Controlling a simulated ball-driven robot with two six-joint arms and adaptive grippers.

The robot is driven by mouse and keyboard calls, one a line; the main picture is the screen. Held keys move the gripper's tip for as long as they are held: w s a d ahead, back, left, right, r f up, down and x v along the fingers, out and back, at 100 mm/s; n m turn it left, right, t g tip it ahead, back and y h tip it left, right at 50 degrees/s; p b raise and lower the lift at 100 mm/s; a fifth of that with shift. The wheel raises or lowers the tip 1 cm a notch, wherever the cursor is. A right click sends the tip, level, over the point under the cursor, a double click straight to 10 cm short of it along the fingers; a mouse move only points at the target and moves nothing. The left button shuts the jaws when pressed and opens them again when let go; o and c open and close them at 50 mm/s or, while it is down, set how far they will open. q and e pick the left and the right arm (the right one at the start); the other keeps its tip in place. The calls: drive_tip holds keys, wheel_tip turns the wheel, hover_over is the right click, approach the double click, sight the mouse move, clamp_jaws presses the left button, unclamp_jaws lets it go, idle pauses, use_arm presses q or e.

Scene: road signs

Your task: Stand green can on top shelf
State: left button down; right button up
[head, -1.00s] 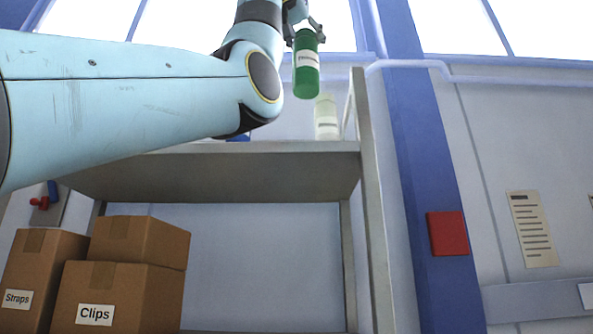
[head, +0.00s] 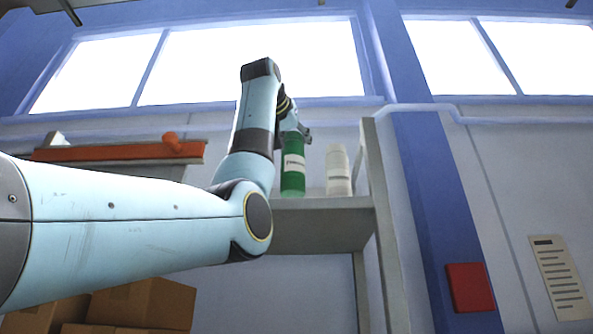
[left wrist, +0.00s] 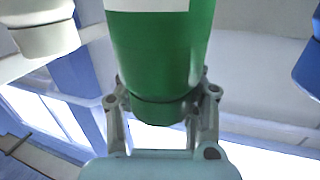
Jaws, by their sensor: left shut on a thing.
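My left gripper (head: 304,135) is shut on the green can (head: 292,182), near its upper end. The can is upright with a pale label. Its lower end shows just above the front edge of the top shelf (head: 325,204); I cannot tell whether it touches the board. A white can (head: 338,172) stands on that shelf just to the right, with a small gap. In the left wrist view the green can (left wrist: 160,55) fills the middle between my left fingers (left wrist: 162,108), and the white can (left wrist: 45,25) is at upper left. My right gripper is not in view.
A shelf upright (head: 385,215) rises right of the white can. A long orange-red object (head: 110,152) lies behind my arm at left. Cardboard boxes (head: 150,303) stand below. A blue object (left wrist: 310,70) shows at the left wrist view's right edge.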

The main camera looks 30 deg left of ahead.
sight(297, 155)
use_arm(q)
wheel_tip(297, 155, down, 3)
drive_tip(key=shift+s+f, duration=0.1)
drive_tip(key=shift+f, duration=0.35)
drive_tip(key=c, duration=0.9)
unclamp_jaws()
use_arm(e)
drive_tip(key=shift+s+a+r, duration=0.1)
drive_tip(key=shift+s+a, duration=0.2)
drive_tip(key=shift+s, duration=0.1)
